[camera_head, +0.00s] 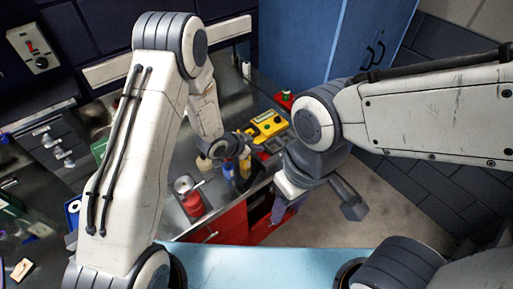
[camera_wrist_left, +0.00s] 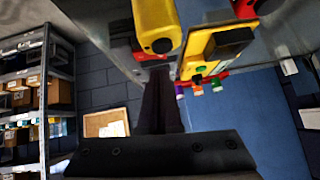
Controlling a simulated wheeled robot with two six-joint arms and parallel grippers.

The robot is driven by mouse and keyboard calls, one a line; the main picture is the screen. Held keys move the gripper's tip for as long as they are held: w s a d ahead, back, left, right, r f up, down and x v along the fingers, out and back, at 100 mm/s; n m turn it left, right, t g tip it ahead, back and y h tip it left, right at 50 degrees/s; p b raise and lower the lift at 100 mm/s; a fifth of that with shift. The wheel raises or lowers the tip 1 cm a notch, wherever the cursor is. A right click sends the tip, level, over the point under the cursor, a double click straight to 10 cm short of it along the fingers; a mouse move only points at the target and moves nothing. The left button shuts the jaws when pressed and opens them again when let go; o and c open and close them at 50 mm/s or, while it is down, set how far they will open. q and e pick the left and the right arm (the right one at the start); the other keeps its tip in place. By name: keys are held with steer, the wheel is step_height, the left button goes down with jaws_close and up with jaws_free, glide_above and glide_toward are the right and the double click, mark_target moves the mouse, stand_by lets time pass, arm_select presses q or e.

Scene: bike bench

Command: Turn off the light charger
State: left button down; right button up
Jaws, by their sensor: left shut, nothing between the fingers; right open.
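A yellow box-shaped unit with dark parts (camera_head: 266,126), probably the light charger, sits on the bench beyond my left gripper. In the left wrist view the yellow unit (camera_wrist_left: 207,48) is at the top, with a dark block and small green and red spots. Its switch position cannot be made out. My left gripper (camera_head: 243,138) is close beside the unit at its left; its dark fingers (camera_wrist_left: 160,85) are shut and empty. Whether they touch the unit is unclear. My right gripper (camera_head: 318,205) is open and empty, lower right, past the bench front.
A yellow bottle-like item (camera_wrist_left: 157,25) stands close to the left fingers. A red can (camera_head: 193,204) and a white roll (camera_head: 184,184) are near the bench edge. Red drawers (camera_head: 228,226) are below. A blue cabinet (camera_head: 300,40) stands behind. A switch box (camera_head: 37,48) is on the wall.

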arm_select(q)
steer(key=shift+w+a+f, duration=0.1)
steer(key=shift+f, duration=0.75)
steer(key=shift+w+f+b, duration=0.1)
steer(key=shift+f+b, duration=0.25)
steer(key=shift+f, duration=0.05)
steer(key=shift+a+r, duration=0.1)
steer(key=shift+s, duration=0.2)
steer(key=shift+s+d+r, duration=0.1)
steer(key=shift+s+d, duration=0.4)
steer(key=shift+d, duration=0.05)
